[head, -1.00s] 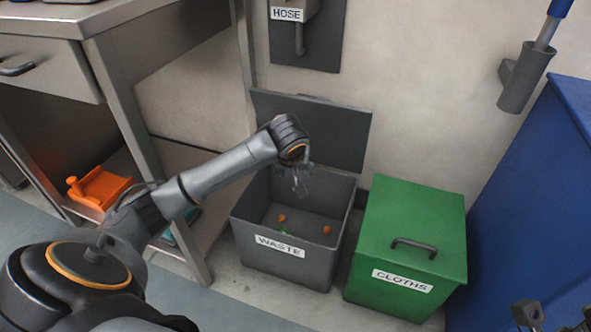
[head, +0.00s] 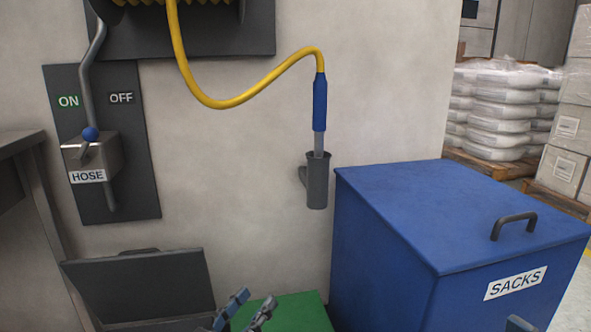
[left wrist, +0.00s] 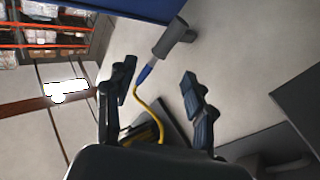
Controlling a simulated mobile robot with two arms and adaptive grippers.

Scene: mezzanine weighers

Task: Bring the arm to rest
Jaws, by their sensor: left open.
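My left gripper (head: 247,308) shows only by its fingertips at the bottom edge of the head view, in front of the green bin. In the left wrist view its two fingers (left wrist: 158,90) stand well apart with nothing held between them. The rest of the left arm is out of the head view. A small grey piece at the bottom right of the head view, in front of the blue bin, may be part of my right gripper; its jaws cannot be made out.
The grey waste bin's raised lid (head: 140,285) and the green bin (head: 295,312) are below. A blue sacks bin (head: 440,215) stands right. A yellow hose (head: 240,100) ends in a blue nozzle (head: 320,102) in a grey wall holder (head: 317,182). A hose lever box (head: 92,158) is left.

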